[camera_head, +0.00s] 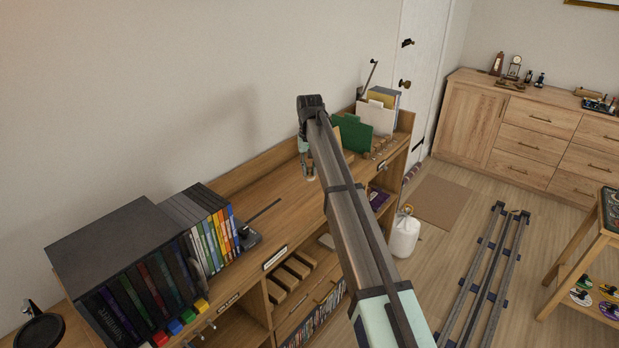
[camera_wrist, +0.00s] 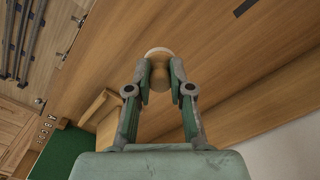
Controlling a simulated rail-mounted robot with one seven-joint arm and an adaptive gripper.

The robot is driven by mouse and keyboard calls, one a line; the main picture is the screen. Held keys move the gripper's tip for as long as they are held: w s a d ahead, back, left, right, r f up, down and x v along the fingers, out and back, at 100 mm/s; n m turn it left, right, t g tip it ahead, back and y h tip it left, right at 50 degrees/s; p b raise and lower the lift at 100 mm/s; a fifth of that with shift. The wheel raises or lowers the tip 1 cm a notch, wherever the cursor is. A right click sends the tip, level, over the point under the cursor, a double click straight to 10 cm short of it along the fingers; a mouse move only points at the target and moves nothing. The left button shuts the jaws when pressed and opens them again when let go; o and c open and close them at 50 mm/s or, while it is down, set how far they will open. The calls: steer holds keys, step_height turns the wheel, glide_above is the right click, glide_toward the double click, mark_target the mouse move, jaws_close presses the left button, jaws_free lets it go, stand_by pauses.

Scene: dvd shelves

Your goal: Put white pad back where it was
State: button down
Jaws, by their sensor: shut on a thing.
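My gripper (camera_wrist: 159,85) is shut on a small round tan piece with a pale, whitish rim at its far end, which looks like the white pad (camera_wrist: 158,52). In the head view my gripper (camera_head: 308,163) points down over the wooden shelf top (camera_head: 285,200), near the back wall. The held piece is small there, and I cannot tell whether it touches the surface. My fingers cover its sides in the wrist view.
A dark DVD case rack (camera_head: 120,240) stands at the left end of the shelf top. Green and white folders (camera_head: 352,132) stand to the right of my gripper. A thin dark strip (camera_head: 263,210) lies on the top between. The surface around my gripper is mostly clear.

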mark_target(310, 174)
steer(key=shift+f+p, duration=0.55)
steer(key=shift+f, duration=1.9)
steer(key=shift+f, duration=0.2)
steer(key=c, duration=1)
jaws_free()
steer(key=shift+c, duration=0.2)
steer(key=shift+r, duration=0.15)
step_height(310, 174, up, 12)
steer(key=b, duration=0.3)
